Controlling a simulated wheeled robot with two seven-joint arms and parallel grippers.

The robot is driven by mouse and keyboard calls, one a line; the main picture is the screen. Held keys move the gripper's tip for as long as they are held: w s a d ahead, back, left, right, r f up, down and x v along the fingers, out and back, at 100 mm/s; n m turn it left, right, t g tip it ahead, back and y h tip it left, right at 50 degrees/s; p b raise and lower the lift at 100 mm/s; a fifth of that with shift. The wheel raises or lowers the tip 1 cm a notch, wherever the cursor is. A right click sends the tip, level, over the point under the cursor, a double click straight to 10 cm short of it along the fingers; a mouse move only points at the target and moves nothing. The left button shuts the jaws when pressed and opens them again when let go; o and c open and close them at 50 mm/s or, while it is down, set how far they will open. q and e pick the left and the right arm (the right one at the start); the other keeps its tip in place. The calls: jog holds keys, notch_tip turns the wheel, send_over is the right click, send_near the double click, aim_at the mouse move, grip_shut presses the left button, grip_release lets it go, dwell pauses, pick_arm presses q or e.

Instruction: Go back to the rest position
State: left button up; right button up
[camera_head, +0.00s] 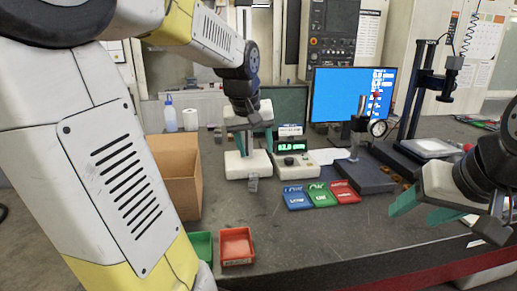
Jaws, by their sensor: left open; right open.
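My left gripper (248,140) hangs over the middle of the grey bench, its teal fingers pointing down and spread apart, with nothing seen between them. It overlaps a white bench device in the view; I cannot tell the gap between them. My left arm fills the left side of the picture. My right gripper (422,212) is at the right, above the bench's front edge. Its teal fingers are apart and nothing shows between them.
Blue (297,196), green (321,195) and red (345,192) labelled trays lie mid-bench. A red bin (237,247) and a green bin (201,247) stand at the front left, by a cardboard box (180,170). A dial gauge stand (370,178) is behind. The front middle is clear.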

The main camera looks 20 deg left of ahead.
pick_arm(q)
jog(key=shift+s+a+r, duration=0.1)
jog(key=shift+s, duration=0.75)
jog(key=s+d+m+h, duration=0.1)
jog(key=s+d+m, duration=0.1)
jog(key=s, duration=0.5)
jog(key=s+d+f+m+t+h, duration=0.1)
jog(key=s+d+m, duration=0.1)
jog(key=s+d, duration=0.2)
jog(key=s, duration=0.3)
jog(key=shift+s+d+f+m, duration=0.15)
jog(key=shift+s+d+m, duration=0.15)
jog(key=shift+m, duration=0.1)
